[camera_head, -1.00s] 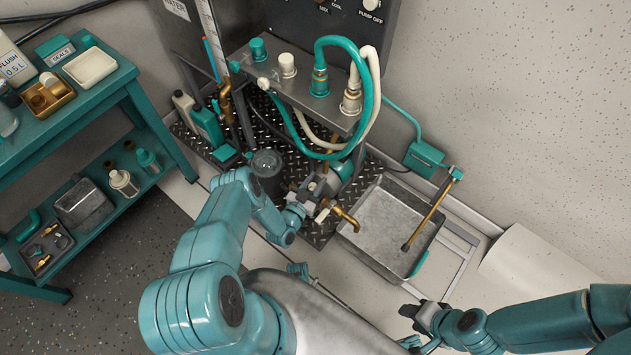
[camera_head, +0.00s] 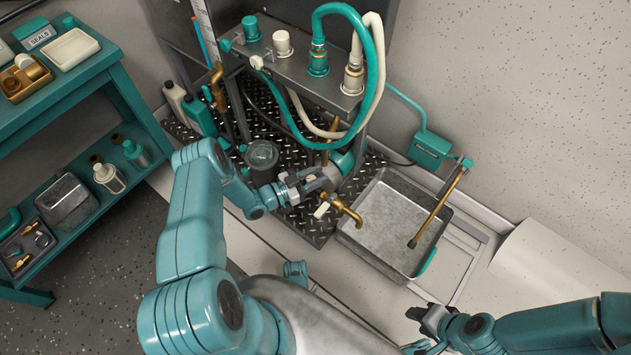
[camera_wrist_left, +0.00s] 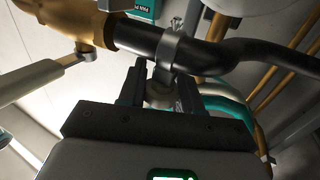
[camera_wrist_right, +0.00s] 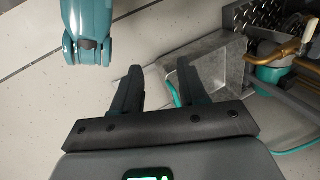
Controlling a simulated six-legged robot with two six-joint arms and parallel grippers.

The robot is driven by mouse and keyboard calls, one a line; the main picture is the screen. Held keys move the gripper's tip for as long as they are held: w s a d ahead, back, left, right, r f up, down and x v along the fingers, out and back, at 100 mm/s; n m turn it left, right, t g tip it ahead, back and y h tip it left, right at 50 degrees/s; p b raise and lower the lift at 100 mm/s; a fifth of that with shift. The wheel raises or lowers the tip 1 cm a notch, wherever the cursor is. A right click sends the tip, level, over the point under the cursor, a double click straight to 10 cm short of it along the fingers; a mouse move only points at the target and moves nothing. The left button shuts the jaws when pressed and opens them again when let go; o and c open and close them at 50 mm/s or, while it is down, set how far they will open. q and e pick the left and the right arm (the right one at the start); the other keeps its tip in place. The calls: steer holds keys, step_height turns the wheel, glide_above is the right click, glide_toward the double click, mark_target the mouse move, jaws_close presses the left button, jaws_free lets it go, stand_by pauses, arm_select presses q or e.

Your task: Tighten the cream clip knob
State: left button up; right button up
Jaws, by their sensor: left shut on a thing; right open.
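The cream clip knob (camera_wrist_left: 158,95) is a small pale knob under a metal hose clip (camera_wrist_left: 168,52) in the left wrist view. The clip sits around a black hose (camera_wrist_left: 205,55) beside a brass fitting (camera_wrist_left: 80,25). My left gripper (camera_wrist_left: 157,88) is shut on the knob, its two dark fingers on either side. In the head view my left gripper (camera_head: 306,183) is among the pipework above the chequered plate, and the knob cannot be made out there. My right gripper (camera_head: 425,318) is open and empty, low at the right; its spread fingers show in the right wrist view (camera_wrist_right: 155,85).
A metal drip tray (camera_head: 385,222) lies right of the pipework. A brass tap (camera_head: 345,208) with a cream lever (camera_head: 322,209) is close to my left gripper. Teal and cream hoses (camera_head: 372,60) loop above. A teal shelf (camera_head: 75,85) is at left.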

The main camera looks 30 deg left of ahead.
arm_select(q)
steer(key=shift+s+d+m+g+h+b, duration=0.1)
steer(key=shift+d+m+g+h+b, duration=0.05)
steer(key=shift+m+g+h+b, duration=1.2)
steer(key=shift+s+d+m+g+h+b, duration=0.1)
steer(key=shift+m+g+h+b, duration=0.75)
steer(key=shift+b, duration=0.95)
arm_select(e)
steer(key=w+d+f+t, duration=0.1)
steer(key=w+f+t, duration=0.1)
steer(key=w+f, duration=0.3)
steer(key=shift+f, duration=1.25)
arm_select(q)
steer(key=shift+r, duration=0.1)
steer(key=o, duration=1)
steer(key=p+v, duration=0.1)
steer(key=v, duration=1)
steer(key=p+v, duration=0.1)
steer(key=v, duration=0.4)
steer(key=shift+s+a+f+p, duration=0.1)
steer(key=shift+a+f+p, duration=0.05)
steer(key=shift+f+p, duration=0.25)
arm_select(e)
steer(key=s+r, duration=0.2)
steer(key=shift+a+r+g, duration=0.15)
steer(key=shift+r+g, duration=0.15)
steer(key=shift+g, duration=0.1)
arm_select(q)
steer(key=shift+o, duration=0.2)
